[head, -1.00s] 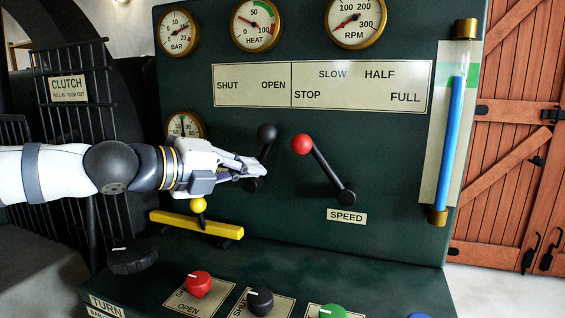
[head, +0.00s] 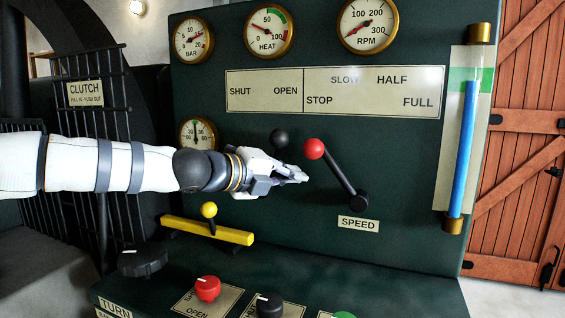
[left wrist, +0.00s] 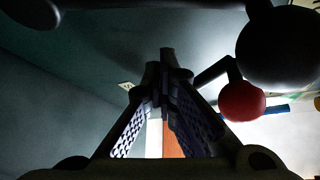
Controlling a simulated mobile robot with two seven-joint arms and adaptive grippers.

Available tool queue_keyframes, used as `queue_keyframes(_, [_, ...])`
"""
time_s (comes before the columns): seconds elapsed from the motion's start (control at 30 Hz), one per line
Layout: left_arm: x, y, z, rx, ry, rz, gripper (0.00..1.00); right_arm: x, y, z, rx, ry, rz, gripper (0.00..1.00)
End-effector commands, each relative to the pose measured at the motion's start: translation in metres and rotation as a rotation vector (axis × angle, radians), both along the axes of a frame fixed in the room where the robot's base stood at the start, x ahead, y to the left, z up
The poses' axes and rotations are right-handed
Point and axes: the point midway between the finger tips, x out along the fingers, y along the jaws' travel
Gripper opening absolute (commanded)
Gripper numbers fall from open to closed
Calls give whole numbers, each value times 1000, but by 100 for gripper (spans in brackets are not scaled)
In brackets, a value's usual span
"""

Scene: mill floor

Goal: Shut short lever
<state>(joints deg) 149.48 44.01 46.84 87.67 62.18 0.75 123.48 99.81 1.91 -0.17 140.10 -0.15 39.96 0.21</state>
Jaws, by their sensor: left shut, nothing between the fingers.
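The short lever has a black ball knob (head: 279,138), below and near the word OPEN on the plate. Its lower part is hidden behind my left gripper (head: 302,177). The gripper is shut and empty, pointing right, with its tips below and right of the knob. In the left wrist view the shut fingers (left wrist: 166,75) show in the middle, and a large dark ball (left wrist: 280,46), seemingly the short lever's knob, is close at upper right. I cannot tell whether the gripper touches the lever. The right gripper is not in view.
The red-knobbed speed lever (head: 314,149) stands just right of my left gripper; its red ball shows in the left wrist view (left wrist: 241,101). A yellow bar (head: 190,227) with a yellow knob is below my left arm. Several coloured knobs line the lower ledge.

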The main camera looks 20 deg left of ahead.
Motion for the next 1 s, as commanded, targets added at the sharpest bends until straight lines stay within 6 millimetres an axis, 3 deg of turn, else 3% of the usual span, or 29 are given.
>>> queue_keyframes(0.03, [-3, 5, 35, 1, -37, -2, 0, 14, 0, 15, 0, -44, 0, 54])
queue_keyframes(0.23, [2, 20, 30, -2, -25, -3, 0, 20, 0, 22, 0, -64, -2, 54])
queue_keyframes(1.0, [3, 27, 31, -75, -17, -2, 0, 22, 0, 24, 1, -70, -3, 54])
